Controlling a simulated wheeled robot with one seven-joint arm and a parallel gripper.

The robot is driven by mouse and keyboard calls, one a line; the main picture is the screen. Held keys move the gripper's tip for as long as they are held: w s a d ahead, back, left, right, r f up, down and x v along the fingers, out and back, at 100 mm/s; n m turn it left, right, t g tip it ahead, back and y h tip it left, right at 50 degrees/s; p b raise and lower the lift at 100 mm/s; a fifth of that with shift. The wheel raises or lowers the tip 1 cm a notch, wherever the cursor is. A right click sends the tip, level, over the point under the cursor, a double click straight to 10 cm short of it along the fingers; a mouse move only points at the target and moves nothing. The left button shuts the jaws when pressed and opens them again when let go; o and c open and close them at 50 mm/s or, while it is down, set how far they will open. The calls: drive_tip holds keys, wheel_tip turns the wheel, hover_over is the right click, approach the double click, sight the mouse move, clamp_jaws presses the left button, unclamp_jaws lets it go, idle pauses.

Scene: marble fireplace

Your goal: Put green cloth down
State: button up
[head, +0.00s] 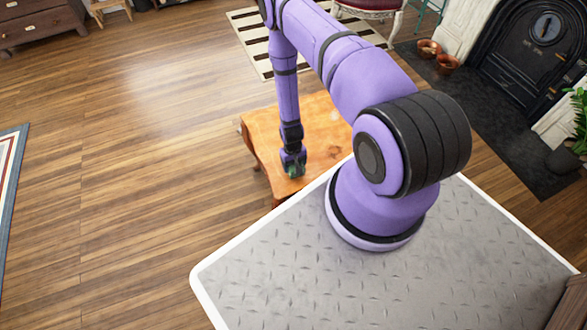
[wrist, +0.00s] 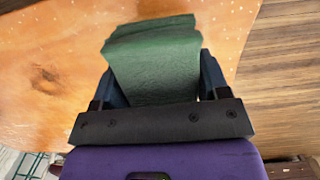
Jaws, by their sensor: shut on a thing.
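The green cloth (wrist: 155,62) looks like a thick folded block in the wrist view, held between the two fingers of my gripper (wrist: 160,82). In the head view my gripper (head: 294,168) points down over the near left part of the wooden table (head: 265,135), and only a bit of dark green shows at its tip. The table top (wrist: 50,50) lies behind the cloth in the wrist view. I cannot tell whether the cloth touches the table.
The table top around my gripper looks bare. A striped rug (head: 255,45) lies beyond the table. Copper pots (head: 446,64) stand on the dark hearth before the black fireplace (head: 535,50) at right. A wooden dresser (head: 40,25) is far left. Open wood floor (head: 140,180) fills the left.

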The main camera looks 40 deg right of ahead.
drive_tip(key=shift+w+f, duration=0.2)
drive_tip(key=shift+f, duration=1.6)
drive_tip(key=shift+f, duration=0.1)
drive_tip(key=o, duration=1.1)
